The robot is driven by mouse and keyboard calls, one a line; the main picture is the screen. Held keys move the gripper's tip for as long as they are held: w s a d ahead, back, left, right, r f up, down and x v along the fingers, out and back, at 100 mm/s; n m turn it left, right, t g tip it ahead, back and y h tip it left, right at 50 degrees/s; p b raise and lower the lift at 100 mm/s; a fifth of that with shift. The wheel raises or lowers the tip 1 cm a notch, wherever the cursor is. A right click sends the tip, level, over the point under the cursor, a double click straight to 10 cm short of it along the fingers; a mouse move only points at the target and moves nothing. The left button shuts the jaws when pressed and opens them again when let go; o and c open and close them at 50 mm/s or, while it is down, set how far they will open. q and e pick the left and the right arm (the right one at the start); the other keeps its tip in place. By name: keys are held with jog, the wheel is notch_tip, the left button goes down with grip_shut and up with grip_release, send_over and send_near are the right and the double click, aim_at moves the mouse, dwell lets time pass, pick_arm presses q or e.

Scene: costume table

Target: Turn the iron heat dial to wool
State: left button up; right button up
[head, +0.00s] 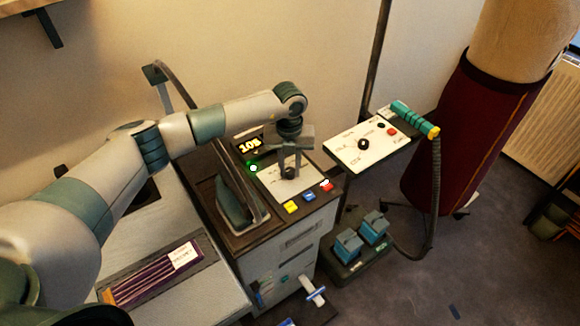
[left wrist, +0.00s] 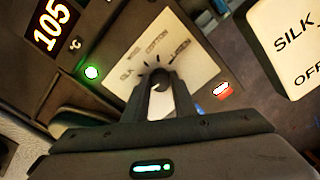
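The iron station's dial (head: 289,173) is a small dark round knob on a cream plate (left wrist: 120,85). It also shows in the left wrist view (left wrist: 160,76), with silk, cotton and linen lettering around it. A pale mark shows on the knob, but I cannot read its setting surely. My left gripper (head: 291,168) points down at this dial, with its two fingers a little apart and the knob between or just beyond their tips. I cannot tell whether they touch it. My right gripper is not in view.
The iron (head: 233,200) stands left of the dial. A display (head: 249,146) reads 105 beside a green light (head: 253,168). Yellow (head: 291,207), blue (head: 309,196) and red (head: 327,186) buttons line the front. A second dial panel (head: 345,155) with a teal handle (head: 410,116) stands right.

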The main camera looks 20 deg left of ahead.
pick_arm(q)
jog(key=c, duration=0.3)
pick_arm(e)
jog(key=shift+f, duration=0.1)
